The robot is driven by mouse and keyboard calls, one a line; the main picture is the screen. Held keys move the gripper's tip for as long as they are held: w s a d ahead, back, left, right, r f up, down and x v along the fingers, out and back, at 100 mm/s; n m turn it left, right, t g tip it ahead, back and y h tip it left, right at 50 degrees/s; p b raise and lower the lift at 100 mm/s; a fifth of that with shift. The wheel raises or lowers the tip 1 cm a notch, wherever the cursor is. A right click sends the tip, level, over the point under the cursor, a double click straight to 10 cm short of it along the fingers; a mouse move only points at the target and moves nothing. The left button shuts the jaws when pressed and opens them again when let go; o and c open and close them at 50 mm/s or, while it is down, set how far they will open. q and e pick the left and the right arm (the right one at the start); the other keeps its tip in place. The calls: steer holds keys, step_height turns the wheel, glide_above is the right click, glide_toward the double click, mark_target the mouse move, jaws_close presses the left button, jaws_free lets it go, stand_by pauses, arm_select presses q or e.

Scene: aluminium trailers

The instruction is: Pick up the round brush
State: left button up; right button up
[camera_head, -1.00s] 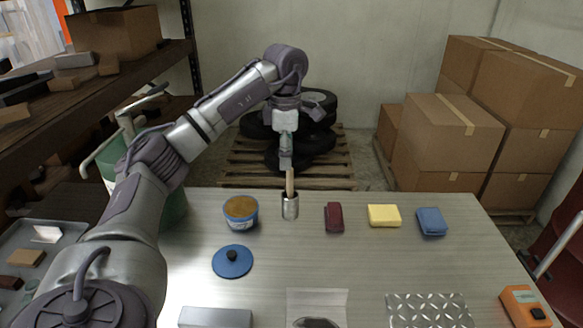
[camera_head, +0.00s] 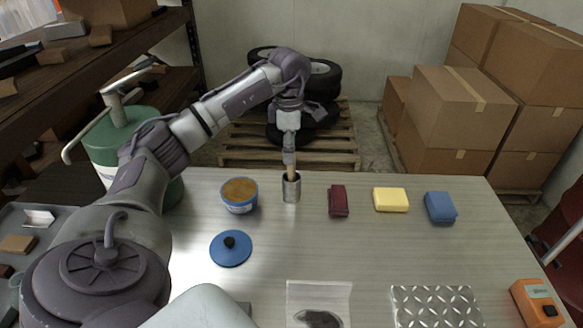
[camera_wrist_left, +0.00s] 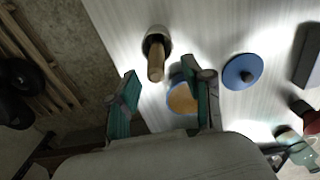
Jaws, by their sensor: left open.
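The round brush stands in a metal cup (camera_head: 291,188) on the table; only its wooden handle (camera_head: 291,170) shows, pointing up, and its head is hidden. In the left wrist view the handle (camera_wrist_left: 155,62) points toward the camera from the cup (camera_wrist_left: 157,40). My left gripper (camera_head: 289,158) is above the cup, close to the handle's top. In the wrist view the left gripper's fingers (camera_wrist_left: 168,90) are apart and empty, with the handle beyond them. My right gripper is not in view.
A tin of brown paste (camera_head: 239,195) stands left of the cup, with a blue lid (camera_head: 230,249) in front. A dark red block (camera_head: 338,201), yellow sponge (camera_head: 391,199) and blue cloth (camera_head: 440,207) lie to the right. The table middle is mostly clear.

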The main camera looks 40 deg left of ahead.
mark_target(292, 174)
arm_select(q)
steer(key=shift+d+f+p, duration=0.1)
steer(key=shift+f+p, duration=0.2)
steer(key=shift+f, duration=0.15)
steer(key=f, duration=0.2)
steer(key=f+p, duration=0.1)
steer(key=shift+w+f, duration=0.25)
steer(key=shift+f, duration=0.25)
jaws_close()
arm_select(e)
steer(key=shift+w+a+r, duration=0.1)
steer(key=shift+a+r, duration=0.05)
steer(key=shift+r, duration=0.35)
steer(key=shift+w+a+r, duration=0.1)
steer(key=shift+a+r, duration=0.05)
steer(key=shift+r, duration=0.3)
